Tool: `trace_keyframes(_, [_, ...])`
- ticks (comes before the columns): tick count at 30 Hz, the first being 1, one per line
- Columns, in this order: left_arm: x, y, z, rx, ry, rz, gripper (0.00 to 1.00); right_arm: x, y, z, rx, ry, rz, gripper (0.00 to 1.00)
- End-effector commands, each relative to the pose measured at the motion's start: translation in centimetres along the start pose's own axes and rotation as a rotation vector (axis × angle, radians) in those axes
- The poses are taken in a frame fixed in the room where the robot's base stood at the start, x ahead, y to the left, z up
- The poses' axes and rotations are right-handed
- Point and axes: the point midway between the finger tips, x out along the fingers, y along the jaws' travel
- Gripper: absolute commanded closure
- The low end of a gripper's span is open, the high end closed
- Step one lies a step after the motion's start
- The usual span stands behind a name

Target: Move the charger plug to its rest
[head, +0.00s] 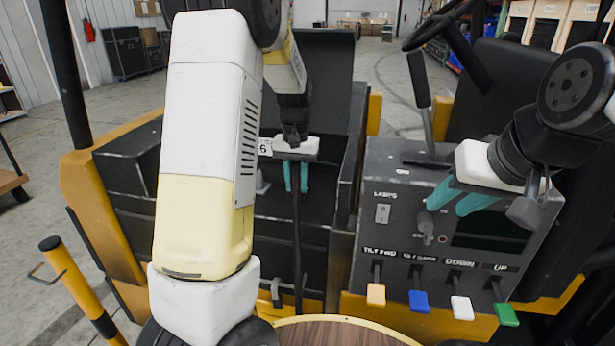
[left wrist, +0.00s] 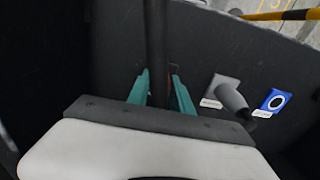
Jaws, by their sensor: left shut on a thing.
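My left gripper (head: 296,188) is over the dark open compartment in the head view, its teal fingers on either side of a black cable (head: 297,240) that hangs down. In the left wrist view, the left gripper (left wrist: 161,85) is closed around a dark upright part, which I take to be the charger plug on its cable (left wrist: 156,45); the plug's body is mostly hidden. A grey peg-like fitting (left wrist: 232,97) on a pale labelled plate is right of the fingers, apart from them; I cannot tell whether it is the rest. My right gripper (head: 448,209) is open and empty above the control panel.
The control panel (head: 390,250) has a key switch (head: 425,226) and several coloured levers below. A blue plate (left wrist: 273,101) with a white ring is beside the fitting. Compartment walls (head: 345,190) stand close around the left gripper. A yellow-black post (head: 80,290) is at lower left.

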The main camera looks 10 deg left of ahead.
Motion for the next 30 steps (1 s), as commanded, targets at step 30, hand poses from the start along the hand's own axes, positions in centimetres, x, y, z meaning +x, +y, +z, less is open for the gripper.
trace_keyframes(30, [-3.9, 0.0, 0.0, 0.000, 0.001, 0.000, 1.00, 0.0, 0.0, 0.0, 0.000, 0.000, 0.000, 0.64])
